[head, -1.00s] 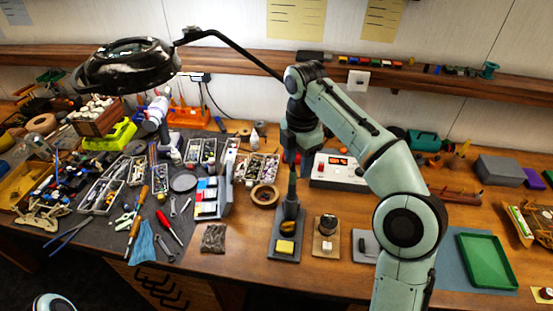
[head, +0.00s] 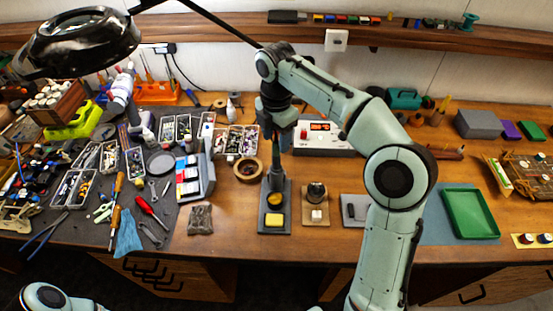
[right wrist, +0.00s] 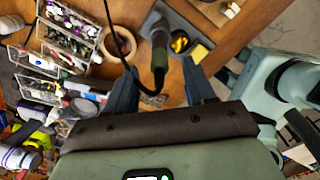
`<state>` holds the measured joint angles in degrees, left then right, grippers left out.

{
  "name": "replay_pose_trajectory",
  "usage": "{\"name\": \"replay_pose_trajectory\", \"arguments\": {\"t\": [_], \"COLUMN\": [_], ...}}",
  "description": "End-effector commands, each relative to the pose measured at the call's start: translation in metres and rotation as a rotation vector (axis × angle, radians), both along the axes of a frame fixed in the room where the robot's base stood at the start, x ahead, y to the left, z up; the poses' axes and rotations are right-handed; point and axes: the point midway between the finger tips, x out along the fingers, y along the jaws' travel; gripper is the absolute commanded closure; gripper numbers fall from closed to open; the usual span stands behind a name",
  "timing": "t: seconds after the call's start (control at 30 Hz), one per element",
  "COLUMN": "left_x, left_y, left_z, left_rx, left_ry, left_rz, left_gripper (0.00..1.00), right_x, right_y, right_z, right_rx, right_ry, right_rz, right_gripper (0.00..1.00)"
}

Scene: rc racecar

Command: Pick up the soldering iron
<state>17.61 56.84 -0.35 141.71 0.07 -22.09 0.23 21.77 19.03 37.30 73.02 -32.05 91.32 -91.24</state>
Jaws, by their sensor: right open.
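The soldering iron (head: 272,154) stands upright, handle up, in its grey stand (head: 275,189) with a yellow sponge (head: 274,220). My right gripper (head: 273,128) is at the top of the handle and partly hides it. In the right wrist view the green-grey handle of the iron (right wrist: 159,58) points in between the two open fingers of my right gripper (right wrist: 160,86), with visible gaps on both sides. A black cord loops from the handle end. My left gripper is out of view; only a link of my left arm shows at the lower left.
A soldering station (head: 322,138) with a red display stands behind the iron. A magnifier lamp (head: 75,40) hangs at upper left.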

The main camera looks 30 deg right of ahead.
Motion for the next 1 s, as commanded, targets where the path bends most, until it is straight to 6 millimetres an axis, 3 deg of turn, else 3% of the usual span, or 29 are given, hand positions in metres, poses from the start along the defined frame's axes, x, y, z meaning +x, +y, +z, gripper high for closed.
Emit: {"name": "replay_pose_trajectory", "arguments": {"t": [0.3, 0.57, 0.73, 1.0], "left_x": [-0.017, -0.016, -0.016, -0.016], "left_y": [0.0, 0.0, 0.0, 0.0], "left_z": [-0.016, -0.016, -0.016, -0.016], "left_rx": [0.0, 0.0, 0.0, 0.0], "left_ry": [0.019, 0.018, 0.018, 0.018], "left_rz": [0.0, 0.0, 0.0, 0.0], "left_gripper": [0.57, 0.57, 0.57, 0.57], "right_x": [-0.004, -0.002, -0.002, -0.002], "right_y": [-0.001, -0.001, -0.001, -0.001], "right_z": [-0.045, -0.048, -0.048, -0.048], "right_rx": [0.002, 0.001, 0.001, 0.001], "right_ry": [0.007, -0.001, -0.001, -0.001], "right_rz": [-0.001, -0.002, -0.002, -0.002], "right_gripper": [0.46, 0.46, 0.98, 1.0]}}
